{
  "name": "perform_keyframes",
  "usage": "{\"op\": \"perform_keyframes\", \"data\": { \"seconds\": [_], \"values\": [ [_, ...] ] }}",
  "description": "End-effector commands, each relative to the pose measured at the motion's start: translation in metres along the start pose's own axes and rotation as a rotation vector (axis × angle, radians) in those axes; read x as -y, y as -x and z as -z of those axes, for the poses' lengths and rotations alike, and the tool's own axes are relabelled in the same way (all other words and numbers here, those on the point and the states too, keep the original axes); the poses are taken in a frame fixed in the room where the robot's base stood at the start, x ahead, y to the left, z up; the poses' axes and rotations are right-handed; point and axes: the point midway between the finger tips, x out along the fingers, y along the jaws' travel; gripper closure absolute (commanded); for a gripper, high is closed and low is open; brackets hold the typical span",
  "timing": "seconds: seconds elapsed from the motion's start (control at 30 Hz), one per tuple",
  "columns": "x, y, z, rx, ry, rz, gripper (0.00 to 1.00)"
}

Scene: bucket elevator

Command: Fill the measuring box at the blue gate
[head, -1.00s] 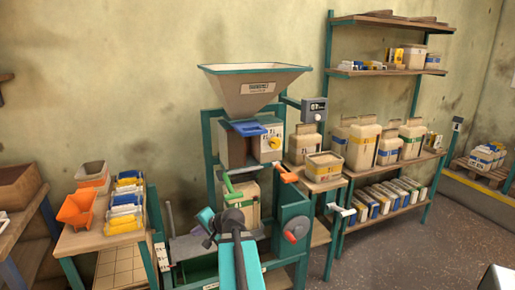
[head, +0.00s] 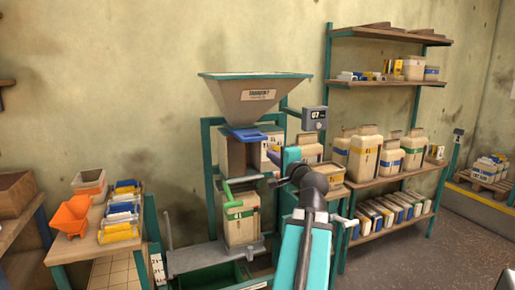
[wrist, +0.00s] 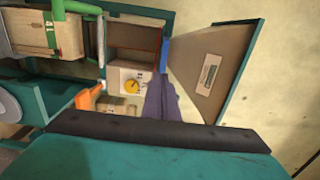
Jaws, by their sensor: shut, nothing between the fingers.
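The beige hopper (head: 252,97) stands over the blue gate (head: 250,134), which also shows in the wrist view (wrist: 165,55). Below the gate is the brown measuring box (head: 236,158); its inside is hard to see. It also shows in the wrist view (wrist: 132,38), beside a white panel with a yellow dial (wrist: 131,86). A green gate handle (head: 240,187) sits under the box. My gripper (head: 290,156) is shut and empty, right of the blue gate and in front of the white panel, with no clear contact. In the wrist view, dark purplish fingers (wrist: 161,100) point toward the gate.
A beige container with a green band (head: 241,222) stands below the green gate. An orange handle (wrist: 88,97) is near the panel. A grey display (head: 314,118) is at upper right. Shelves with containers (head: 385,190) stand right; a table with an orange scoop (head: 72,215) stands left.

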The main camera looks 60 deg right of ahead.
Motion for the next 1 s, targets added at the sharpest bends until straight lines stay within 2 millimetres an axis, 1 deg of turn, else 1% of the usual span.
{"op": "perform_keyframes", "data": {
  "seconds": [0.13, 0.53, 0.67, 0.9, 1.0],
  "values": [
    [0.007, 0.005, 0.005, -0.01, -0.005, 0.015, 1.0],
    [0.007, 0.002, 0.005, -0.009, -0.005, 0.014, 1.0],
    [0.007, -0.004, 0.006, -0.009, -0.005, 0.013, 1.0],
    [0.008, -0.023, 0.006, -0.008, -0.005, 0.012, 1.0],
    [0.01, -0.023, 0.005, -0.007, -0.004, 0.014, 1.0]
  ]
}}
